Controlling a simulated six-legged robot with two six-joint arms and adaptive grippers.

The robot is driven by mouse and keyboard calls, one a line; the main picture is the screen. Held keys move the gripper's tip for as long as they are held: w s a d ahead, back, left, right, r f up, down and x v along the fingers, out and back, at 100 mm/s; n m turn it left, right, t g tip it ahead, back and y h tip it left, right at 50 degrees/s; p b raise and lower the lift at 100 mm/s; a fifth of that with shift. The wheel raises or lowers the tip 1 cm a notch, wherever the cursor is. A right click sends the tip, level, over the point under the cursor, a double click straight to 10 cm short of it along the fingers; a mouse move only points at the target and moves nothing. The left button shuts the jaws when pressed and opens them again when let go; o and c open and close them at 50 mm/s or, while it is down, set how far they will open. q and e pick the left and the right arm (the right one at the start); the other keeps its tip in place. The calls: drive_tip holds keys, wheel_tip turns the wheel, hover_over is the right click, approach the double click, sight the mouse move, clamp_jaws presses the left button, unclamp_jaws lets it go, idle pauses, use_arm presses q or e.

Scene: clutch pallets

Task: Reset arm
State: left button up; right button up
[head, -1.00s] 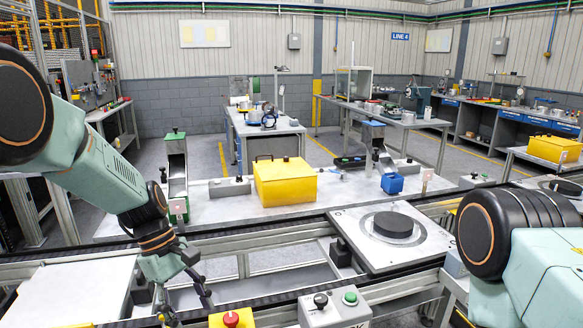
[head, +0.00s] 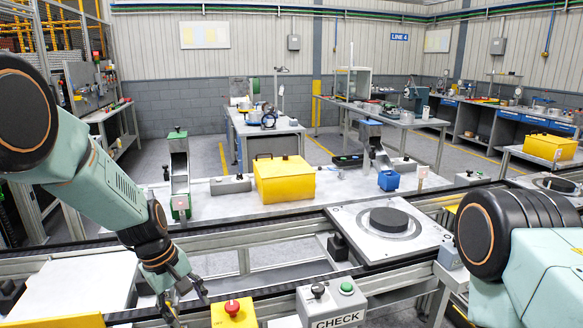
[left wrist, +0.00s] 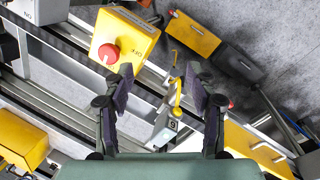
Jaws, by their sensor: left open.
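My left gripper (head: 187,301) hangs over the near conveyor frame in the head view, fingers pointing down. In the left wrist view my left gripper (left wrist: 160,78) has its two dark fingers well apart, with nothing held between them. That red-button box (left wrist: 124,38) lies beyond the left finger in the left wrist view. My right arm shows at the right edge of the head view, but its gripper is out of view.
A grey CHECK button box (head: 333,306) stands right of the red button. A pallet plate (head: 350,225) with a black disc (head: 391,221) sits on the conveyor.

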use_arm(q)
drive_tip(key=s+a+f+m+t+y+b, duration=0.1)
drive_tip(key=s+f+m+b, duration=0.25)
drive_tip(key=s+f, duration=0.55)
drive_tip(key=s+a+f+m+t+y+b, duration=0.1)
drive_tip(key=s+a+f+m+b, duration=0.25)
drive_tip(key=f, duration=0.85)
drive_tip(key=s+d+f+m+g+b, duration=0.1)
drive_tip(key=s+f+b, duration=0.5)
drive_tip(key=s, duration=0.6)
drive_tip(key=s+d+f+m+g+b, duration=0.1)
drive_tip(key=s+d+f+g+b, duration=0.1)
drive_tip(key=s+f+b, duration=0.3)
drive_tip(key=s+f, duration=0.4)
drive_tip(key=s, duration=0.3)
drive_tip(key=shift+s+d+b, duration=0.2)
drive_tip(key=shift+s+b, duration=0.15)
use_arm(e)
wheel_tip(320, 180, down, 19)
drive_tip(key=shift+w, duration=0.2)
use_arm(q)
drive_tip(key=shift+c, duration=0.2)
use_arm(e)
drive_tip(key=shift+s+r, duration=0.1)
